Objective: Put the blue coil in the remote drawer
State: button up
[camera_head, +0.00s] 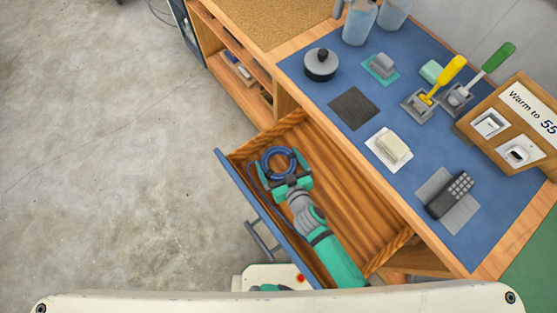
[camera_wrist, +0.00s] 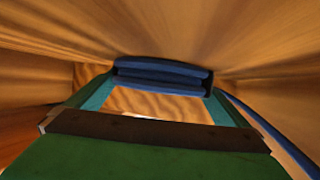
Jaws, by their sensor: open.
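The blue coil (camera_head: 279,150) is inside the open wooden drawer (camera_head: 352,187) with the blue front, near its far left corner. My gripper (camera_head: 283,170) reaches down into the drawer, with its teal fingers at the near side of the coil. In the wrist view the coil (camera_wrist: 162,77) lies across the tips of my open fingers (camera_wrist: 160,95). A loose blue strand runs down at the right there. I cannot tell whether the coil touches the fingers or rests on the drawer floor. A black remote (camera_head: 450,195) lies on the bench top above the drawer.
Drawer walls surround my gripper closely. An open shelf (camera_head: 237,63) stands beyond. The concrete floor at left is clear.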

jog(key=v, duration=0.7)
jog(key=shift+s+d+r, duration=0.1)
jog(key=shift+s+r, duration=0.1)
jog(key=shift+s, duration=0.05)
dwell(0.4)
